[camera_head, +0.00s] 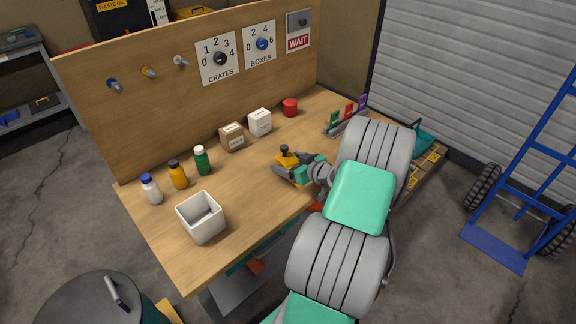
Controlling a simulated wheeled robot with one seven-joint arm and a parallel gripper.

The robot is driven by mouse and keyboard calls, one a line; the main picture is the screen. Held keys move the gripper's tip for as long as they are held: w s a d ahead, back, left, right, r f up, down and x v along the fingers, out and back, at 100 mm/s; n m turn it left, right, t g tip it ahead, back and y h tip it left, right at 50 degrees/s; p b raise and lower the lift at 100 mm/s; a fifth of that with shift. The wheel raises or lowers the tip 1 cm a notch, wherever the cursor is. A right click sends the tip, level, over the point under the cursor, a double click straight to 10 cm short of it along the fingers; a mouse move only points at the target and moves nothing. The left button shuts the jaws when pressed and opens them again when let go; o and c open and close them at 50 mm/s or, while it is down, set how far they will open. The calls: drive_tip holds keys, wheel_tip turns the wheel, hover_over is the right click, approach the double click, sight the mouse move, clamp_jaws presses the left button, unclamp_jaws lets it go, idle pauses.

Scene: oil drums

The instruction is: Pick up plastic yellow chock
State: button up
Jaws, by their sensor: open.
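A yellow chock (289,160) lies on the wooden workbench (240,215), right of the middle of the bench top. A small black knob-like part shows at its top left. My gripper (286,174) is right at the chock, reaching in from the right. Its dark fingers are open and appear to lie close along the chock. The gripper and wrist hide part of the chock, and I cannot tell whether the fingers touch it.
Brown (232,138) and white (260,122) boxes and a red can (290,107) stand behind the chock. Several bottles and a white square bin (201,217) stand at left. The bench between bin and chock is clear.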

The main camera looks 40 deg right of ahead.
drive_tip(key=shift+c, duration=0.3)
drive_tip(key=c, duration=1.6)
drive_tip(key=shift+r, duration=0.15)
